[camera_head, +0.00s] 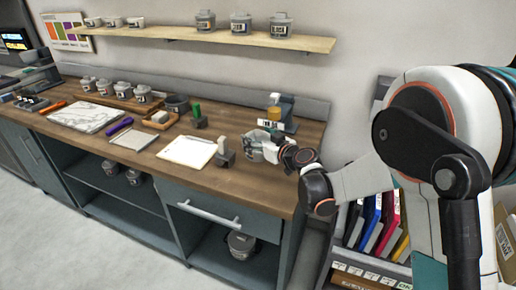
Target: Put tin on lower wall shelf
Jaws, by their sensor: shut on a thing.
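My gripper (265,145) is at the right end of the wooden counter (225,108), reaching in from the right. It is shut on a small grey tin (253,154), which sits at or just above the counter top; I cannot tell whether it touches. The fingers hide part of the tin. A wooden wall shelf (172,33) runs along the wall above the counter, well above my gripper. Small pots stand on its left end and larger labelled grey tins (240,23) on its right half. Bare board shows between them and at the right end.
Beside the held tin are a stamp-like tool (225,153), a white sheet (187,151) and a dispenser with an orange top (276,110). A green-handled tool (198,116) stands farther left. Binders (372,222) fill a low rack under my arm.

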